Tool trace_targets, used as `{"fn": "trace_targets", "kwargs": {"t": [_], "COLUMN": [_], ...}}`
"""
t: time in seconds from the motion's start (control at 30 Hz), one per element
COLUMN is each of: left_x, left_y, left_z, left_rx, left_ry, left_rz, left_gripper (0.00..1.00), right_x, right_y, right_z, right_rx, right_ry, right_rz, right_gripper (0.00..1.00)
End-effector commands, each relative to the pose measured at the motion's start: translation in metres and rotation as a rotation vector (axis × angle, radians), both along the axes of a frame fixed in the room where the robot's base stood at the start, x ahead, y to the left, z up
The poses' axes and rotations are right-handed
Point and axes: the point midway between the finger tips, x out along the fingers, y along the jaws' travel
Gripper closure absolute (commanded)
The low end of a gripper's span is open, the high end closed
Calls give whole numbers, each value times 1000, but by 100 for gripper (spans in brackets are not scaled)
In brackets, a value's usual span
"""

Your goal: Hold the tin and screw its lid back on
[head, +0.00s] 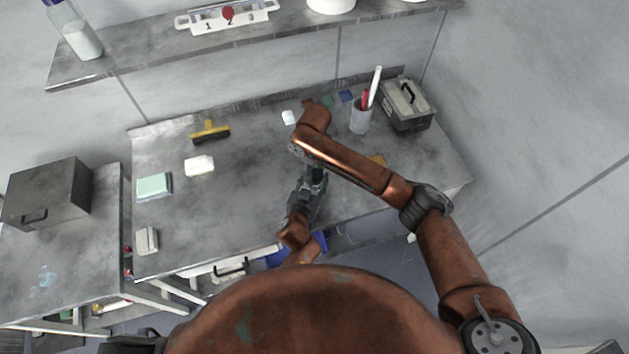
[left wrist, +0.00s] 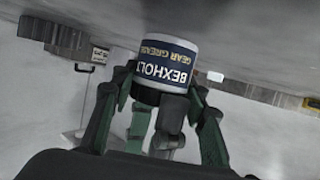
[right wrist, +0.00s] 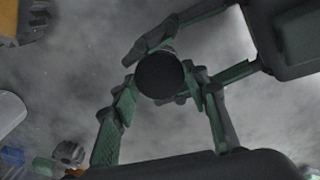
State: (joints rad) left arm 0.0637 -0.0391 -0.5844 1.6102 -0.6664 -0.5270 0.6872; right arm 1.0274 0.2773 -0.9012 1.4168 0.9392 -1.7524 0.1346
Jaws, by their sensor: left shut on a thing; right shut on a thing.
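The tin (left wrist: 170,58), with a dark blue BEXHOLT GEAR GREASE label, appears upside down in the left wrist view. My left gripper (left wrist: 160,100) is shut around it. The round black lid (right wrist: 160,75) faces the camera in the right wrist view. My right gripper (right wrist: 162,88) is shut on it, with one finger at each side. The left gripper's fingers (right wrist: 190,55) reach in from the upper right there. In the head view my left gripper (head: 313,180) is near the table's front, and my right arm hides the tin and lid. I cannot tell whether the lid's thread is engaged.
A shelf (head: 150,52) runs above. The table's left middle is mostly clear.

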Motion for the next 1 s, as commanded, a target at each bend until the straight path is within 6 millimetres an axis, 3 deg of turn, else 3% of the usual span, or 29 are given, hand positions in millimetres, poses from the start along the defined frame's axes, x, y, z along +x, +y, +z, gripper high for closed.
{"fn": "trace_targets", "kwargs": {"t": [0.2,0.23,0.47,0.77,1.0], "left_x": [1,1,1,0,0], "left_y": [2,2,1,1,1], "left_z": [0,0,0,0,1], "left_rx": [2,2,2,1,1], "left_ry": [-1,-1,-1,-1,-1], "left_rz": [3,3,2,2,1], "left_gripper": [100,100,100,100,100], "right_x": [-1,-1,-1,0,0], "right_y": [-2,-2,-1,-1,0], "right_z": [-1,-1,-1,1,25], "right_rx": [-4,-5,-3,-2,-1], "right_ry": [3,3,2,2,-2], "right_rz": [-41,-41,-38,-37,-35], "right_gripper": [87,57,41,41,41]}}
